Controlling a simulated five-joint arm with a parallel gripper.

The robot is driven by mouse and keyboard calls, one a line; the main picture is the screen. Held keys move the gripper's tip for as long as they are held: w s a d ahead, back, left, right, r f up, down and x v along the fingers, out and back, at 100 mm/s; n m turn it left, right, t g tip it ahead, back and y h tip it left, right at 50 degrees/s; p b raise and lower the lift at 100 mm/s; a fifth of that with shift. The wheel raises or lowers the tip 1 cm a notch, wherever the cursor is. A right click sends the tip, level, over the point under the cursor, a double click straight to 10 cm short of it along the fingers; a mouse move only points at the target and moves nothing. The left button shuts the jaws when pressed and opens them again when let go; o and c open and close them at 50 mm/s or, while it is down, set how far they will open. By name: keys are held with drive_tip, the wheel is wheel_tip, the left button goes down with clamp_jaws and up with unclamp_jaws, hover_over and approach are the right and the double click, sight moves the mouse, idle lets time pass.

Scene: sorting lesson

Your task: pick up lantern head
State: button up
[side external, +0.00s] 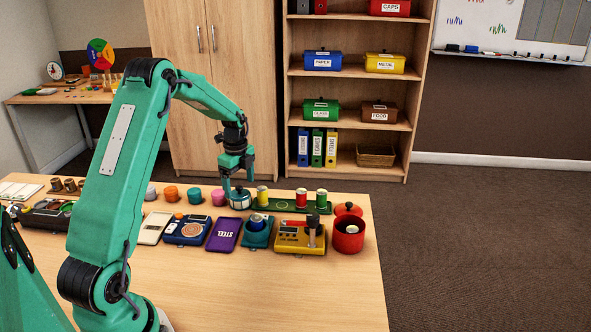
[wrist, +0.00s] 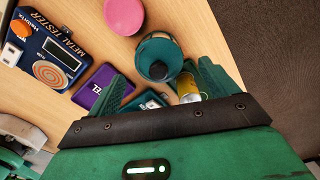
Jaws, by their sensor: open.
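The lantern head (side external: 239,198) appears to be the round teal piece with a grey top, standing on the table in the row behind the devices. In the wrist view my gripper's green fingers (wrist: 162,72) are spread wide. I cannot tell whether a finger touches the piece.
A yellow-banded can (side external: 262,196) stands close on the right, near one finger. A pink round piece (side external: 218,197) stands on the left. In front are a purple STEEL pad (side external: 223,236), a metal tester (side external: 187,230) and a red pot (side external: 348,238). The table's front is clear.

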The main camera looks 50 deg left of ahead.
sight(239, 186)
drive_tip(key=shift+s+f, duration=0.1)
drive_tip(key=shift+f, duration=2.55)
drive_tip(key=c, duration=1.1)
drive_tip(key=shift+r, duration=0.2)
drive_tip(key=shift+r, duration=0.5)
drive_tip(key=r, duration=0.3)
drive_tip(key=shift+d+r, duration=0.15)
drive_tip(key=shift+d, duration=0.1)
drive_tip(key=d+r, duration=0.2)
drive_tip(key=d, duration=0.1)
drive_tip(key=d+r, duration=0.2)
drive_tip(key=d, duration=0.2)
drive_tip(key=d+r, duration=0.2)
drive_tip(key=d, duration=0.2)
drive_tip(key=shift+w+r, duration=0.2)
drive_tip(key=shift+w, duration=0.15)
